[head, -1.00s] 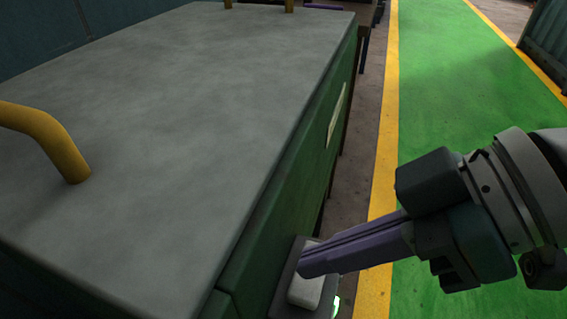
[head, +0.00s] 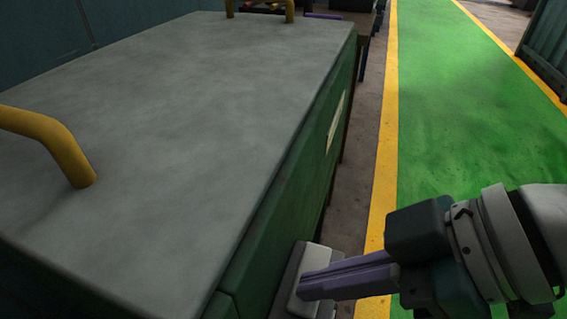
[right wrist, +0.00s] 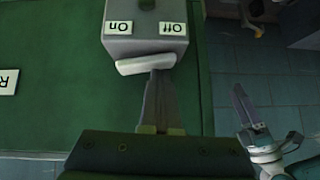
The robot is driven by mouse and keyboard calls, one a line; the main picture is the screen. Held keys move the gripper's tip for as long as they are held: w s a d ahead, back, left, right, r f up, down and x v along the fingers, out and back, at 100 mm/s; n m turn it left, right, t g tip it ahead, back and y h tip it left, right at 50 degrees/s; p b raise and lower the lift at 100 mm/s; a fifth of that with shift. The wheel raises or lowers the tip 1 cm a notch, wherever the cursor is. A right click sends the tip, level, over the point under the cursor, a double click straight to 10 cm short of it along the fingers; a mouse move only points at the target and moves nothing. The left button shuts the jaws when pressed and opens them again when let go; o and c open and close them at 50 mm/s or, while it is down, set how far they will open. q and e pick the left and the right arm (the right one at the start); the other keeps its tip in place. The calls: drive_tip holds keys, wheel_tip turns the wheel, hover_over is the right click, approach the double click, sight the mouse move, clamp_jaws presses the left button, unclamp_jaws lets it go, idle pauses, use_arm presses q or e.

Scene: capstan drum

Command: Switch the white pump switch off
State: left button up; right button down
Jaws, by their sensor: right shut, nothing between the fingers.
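The white pump switch is a pale paddle on a grey box (right wrist: 147,22) at the side of a green cabinet. In the right wrist view the paddle (right wrist: 135,66) sits tilted below the labels On and Off, which appear upside down. In the head view the paddle (head: 317,257) shows at the bottom centre. My right gripper (head: 304,288) is shut and empty. Its fingertips overlap the paddle; in the right wrist view the tips (right wrist: 160,76) meet its Off-label end. Firm contact cannot be judged. What looks like my left gripper (right wrist: 251,112) shows far right there, its jaws unclear.
The green cabinet (head: 278,215) has a broad grey top (head: 190,110) with yellow handles (head: 62,150). A green walkway (head: 455,110) with yellow edge lines lies open on the right. A white label (right wrist: 7,81) is on the cabinet's green face.

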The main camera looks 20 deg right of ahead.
drive_tip(key=shift+w+d, duration=0.15)
drive_tip(key=shift+w, duration=0.05)
drive_tip(key=shift+w+d, duration=0.25)
drive_tip(key=shift+w, duration=0.05)
drive_tip(key=shift+w+d+r, duration=0.1)
drive_tip(key=shift+w+r, duration=0.05)
drive_tip(key=shift+w, duration=0.15)
drive_tip(key=shift+s, duration=0.15)
drive_tip(key=shift+r, duration=0.15)
drive_tip(key=w+r+p+v, duration=0.1)
drive_tip(key=w+p+v, duration=0.1)
drive_tip(key=p+v, duration=0.6)
drive_tip(key=shift+s+d+r, duration=0.65)
drive_tip(key=shift+d+r, duration=0.35)
drive_tip(key=shift+r, duration=1)
